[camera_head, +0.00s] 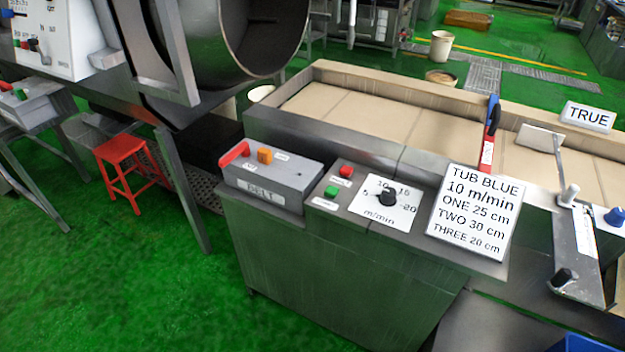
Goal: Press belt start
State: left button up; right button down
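A grey box labelled BELT (268,182) sits on the left end of the steel console, with a red lever-like switch (233,154) and an orange block-shaped control (264,155) on top. To its right, the console's top carries a green button (331,191) and a red button (346,171), each with a small label too blurred to read. A black dial (387,196) on a white m/min scale is right of them. Neither of my grippers is in view, and nothing touches the controls.
A sign (474,212) reading TUB BLUE, 10 m/min stands on the console's right. The tan belt (390,118) runs behind, with a TRUE sign (588,117) on its far edge. A large drum (245,38) is at upper left, a red stool (128,163) below it. Green floor is clear at lower left.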

aim_at(331, 191)
jog(key=i+j, duration=0.2)
jog(key=j, duration=0.15)
jog(key=i+j, duration=0.15)
jog(key=j, duration=0.15)
jog(key=i+j, duration=0.2)
jog(key=j, duration=0.15)
jog(key=i+j, duration=0.15)
jog(key=j, duration=0.2)
